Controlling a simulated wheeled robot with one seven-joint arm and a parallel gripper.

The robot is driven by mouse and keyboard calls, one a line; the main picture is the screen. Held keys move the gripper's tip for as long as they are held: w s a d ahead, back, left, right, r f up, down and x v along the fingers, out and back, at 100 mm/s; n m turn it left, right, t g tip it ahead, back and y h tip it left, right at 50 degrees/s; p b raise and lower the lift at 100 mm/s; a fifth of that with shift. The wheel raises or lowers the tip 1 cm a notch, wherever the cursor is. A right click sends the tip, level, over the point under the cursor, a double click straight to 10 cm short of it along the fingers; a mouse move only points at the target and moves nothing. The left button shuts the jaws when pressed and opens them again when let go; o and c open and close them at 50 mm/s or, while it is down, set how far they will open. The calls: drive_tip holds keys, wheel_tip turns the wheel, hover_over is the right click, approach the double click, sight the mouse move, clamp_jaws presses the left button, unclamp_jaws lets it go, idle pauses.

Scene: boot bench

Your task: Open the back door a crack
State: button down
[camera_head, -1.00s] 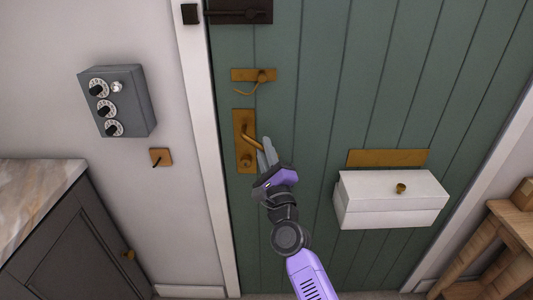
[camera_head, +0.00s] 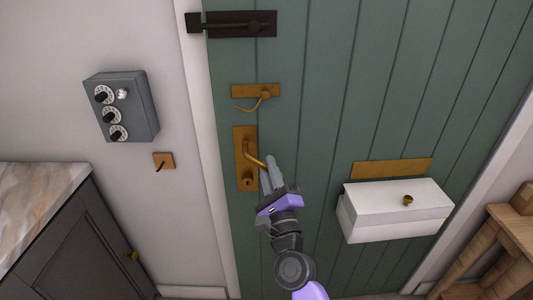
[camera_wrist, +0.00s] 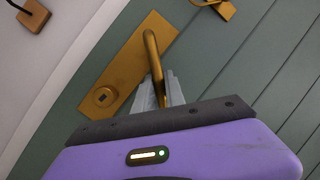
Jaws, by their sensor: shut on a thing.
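The back door (camera_head: 310,110) is green and planked, and no gap shows along its left edge. Its brass lever handle (camera_head: 255,155) slopes down to the right from a brass plate (camera_head: 246,178) with a keyhole. My gripper (camera_head: 266,172) is shut on the outer part of this lever. In the wrist view the lever (camera_wrist: 152,55) runs down between my two grey fingers (camera_wrist: 160,90). Above the handle is a brass hook latch (camera_head: 257,93). A dark sliding bolt (camera_head: 240,23) sits near the top, with its dark keeper (camera_head: 194,23) on the white frame.
A white box (camera_head: 395,212) with a brass knob sticks out from the door at right, below a brass plate (camera_head: 392,168). A wooden bench (camera_head: 500,235) stands at far right. A grey dial box (camera_head: 122,106), a small switch (camera_head: 164,161) and a dark cabinet (camera_head: 75,245) are at left.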

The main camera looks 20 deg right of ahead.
drive_tip(key=shift+s+a, duration=0.2)
drive_tip(key=shift+s, duration=1.05)
drive_tip(key=c, duration=1.4)
unclamp_jaws()
drive_tip(key=b+v, duration=0.1)
drive_tip(key=v, duration=0.6)
drive_tip(key=shift+s, duration=0.35)
drive_tip(key=shift+f, duration=0.15)
